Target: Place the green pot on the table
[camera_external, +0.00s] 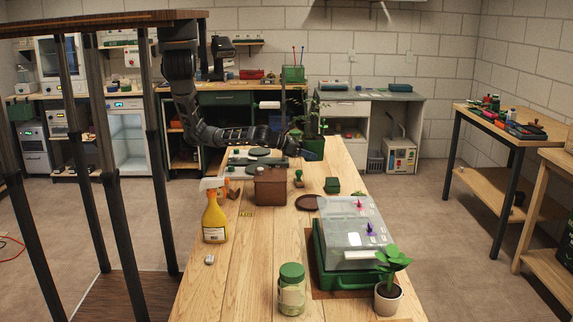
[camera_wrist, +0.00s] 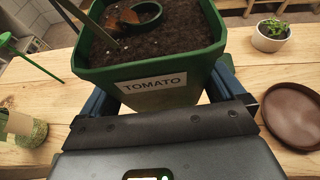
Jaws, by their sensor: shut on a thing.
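The green pot (camera_wrist: 155,50) fills the top of the wrist view. It carries a white TOMATO label and holds dark soil with a stake. My gripper (camera_wrist: 165,92) is shut on it, with blue fingers on either side. In the external view, my gripper (camera_external: 304,146) is at the far part of the wooden table (camera_external: 245,265), with the green pot (camera_external: 313,134) and its leafy plant beside it, partly hidden. The pot looks upright. I cannot tell how far its base is from the table.
A brown saucer (camera_external: 308,202) lies nearer on the table; it also shows in the wrist view (camera_wrist: 292,115).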

